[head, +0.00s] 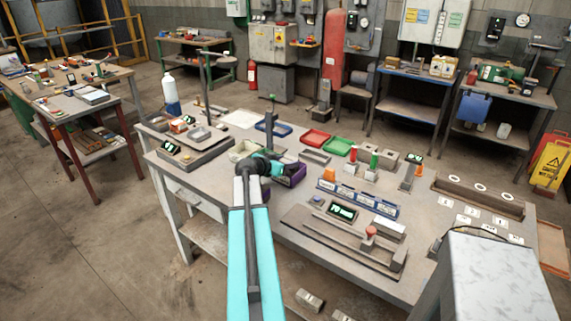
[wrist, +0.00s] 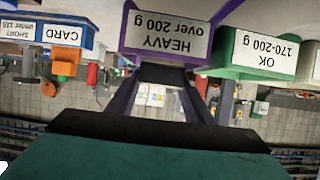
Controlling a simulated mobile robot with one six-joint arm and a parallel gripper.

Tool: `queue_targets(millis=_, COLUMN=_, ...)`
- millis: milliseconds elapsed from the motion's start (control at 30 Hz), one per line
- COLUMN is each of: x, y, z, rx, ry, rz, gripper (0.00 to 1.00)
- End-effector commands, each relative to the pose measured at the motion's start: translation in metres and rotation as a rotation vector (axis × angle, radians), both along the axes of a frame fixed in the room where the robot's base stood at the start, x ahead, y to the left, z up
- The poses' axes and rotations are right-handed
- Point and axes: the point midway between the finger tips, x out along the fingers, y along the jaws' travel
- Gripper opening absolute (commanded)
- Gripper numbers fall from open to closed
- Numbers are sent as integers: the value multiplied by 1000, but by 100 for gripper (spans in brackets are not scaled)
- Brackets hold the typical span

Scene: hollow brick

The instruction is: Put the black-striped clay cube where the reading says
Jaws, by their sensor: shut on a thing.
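My gripper (head: 276,168) is at the purple bin (head: 293,180), over the left part of the table. In the wrist view, my two dark fingers (wrist: 162,112) reach toward the purple bin (wrist: 165,58), labelled HEAVY over 200 g, seen upside down. My gripper is shut on a small dark block (wrist: 165,75) between the fingertips. Its stripes do not show, so I cannot confirm that it is the black-striped clay cube. A lit green display (head: 342,211) stands near the table's front, its text too small to read surely.
In the wrist view, a green bin (wrist: 258,60) reads OK 170-200 g, and a blue one (wrist: 55,33) reads CARD. A red tray (head: 315,138), a green tray (head: 340,146) and a row of blue labelled bins (head: 357,199) stand on the table. A tall post (head: 270,122) rises behind my gripper.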

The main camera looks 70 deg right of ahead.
Motion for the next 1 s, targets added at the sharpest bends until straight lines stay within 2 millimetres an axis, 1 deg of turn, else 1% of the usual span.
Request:
queue_targets(millis=667, x=0, y=0, z=-5, rx=-1, ry=0, rz=0, gripper=14)
queue_targets(millis=700, x=0, y=0, z=-6, rx=0, ry=0, rz=-1, gripper=50)
queue_targets(millis=800, x=-1, y=0, z=-6, rx=0, ry=0, rz=-1, gripper=65)
queue_targets(millis=1000, x=-1, y=0, z=-6, rx=0, ry=0, rz=-1, gripper=65)
